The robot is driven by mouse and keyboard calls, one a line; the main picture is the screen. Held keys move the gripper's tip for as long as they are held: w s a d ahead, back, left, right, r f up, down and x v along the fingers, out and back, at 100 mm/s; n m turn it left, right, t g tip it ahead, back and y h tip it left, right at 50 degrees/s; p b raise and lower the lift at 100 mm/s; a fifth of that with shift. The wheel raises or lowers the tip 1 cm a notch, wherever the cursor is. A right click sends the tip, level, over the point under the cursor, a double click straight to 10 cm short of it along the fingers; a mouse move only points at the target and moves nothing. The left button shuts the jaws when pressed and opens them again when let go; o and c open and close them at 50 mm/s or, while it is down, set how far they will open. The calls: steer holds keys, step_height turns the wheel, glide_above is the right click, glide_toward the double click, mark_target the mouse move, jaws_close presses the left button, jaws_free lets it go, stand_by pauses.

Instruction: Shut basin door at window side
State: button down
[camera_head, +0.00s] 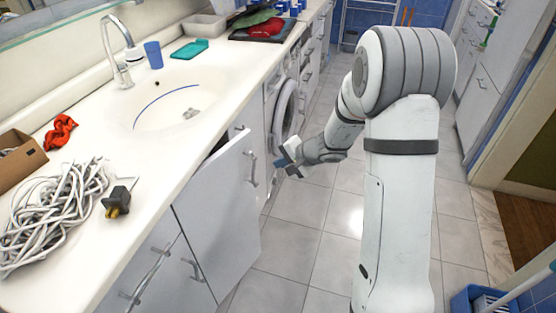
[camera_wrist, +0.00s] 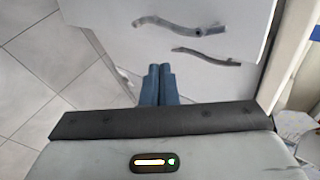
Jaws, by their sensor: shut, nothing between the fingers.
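The white basin cabinet door (camera_head: 218,215) stands ajar under the washbasin counter, with a dark gap showing above its top edge. Its bar handle (camera_head: 250,168) is near its right edge. My gripper (camera_head: 281,163) is to the right of the door's handle side, with its fingers pointing left towards it. In the wrist view the two blue fingers (camera_wrist: 158,85) are together and empty. A white panel (camera_wrist: 100,25) with grey handles (camera_wrist: 180,25) lies just beyond the fingertips. I cannot tell whether the fingers touch it.
Another cabinet front with a handle (camera_head: 150,272) is at the lower left. A washing machine (camera_head: 286,108) stands beyond the door. The tiled floor (camera_head: 310,235) is clear in front of the cabinets. A blue basket (camera_head: 475,300) is at the lower right.

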steer(key=w+a+f+p, duration=0.1)
steer(key=w+a+f, duration=0.3)
steer(key=a, duration=0.3)
steer(key=shift+w+a+f, duration=0.25)
steer(key=shift+w+f, duration=0.15)
steer(key=shift+w, duration=0.3)
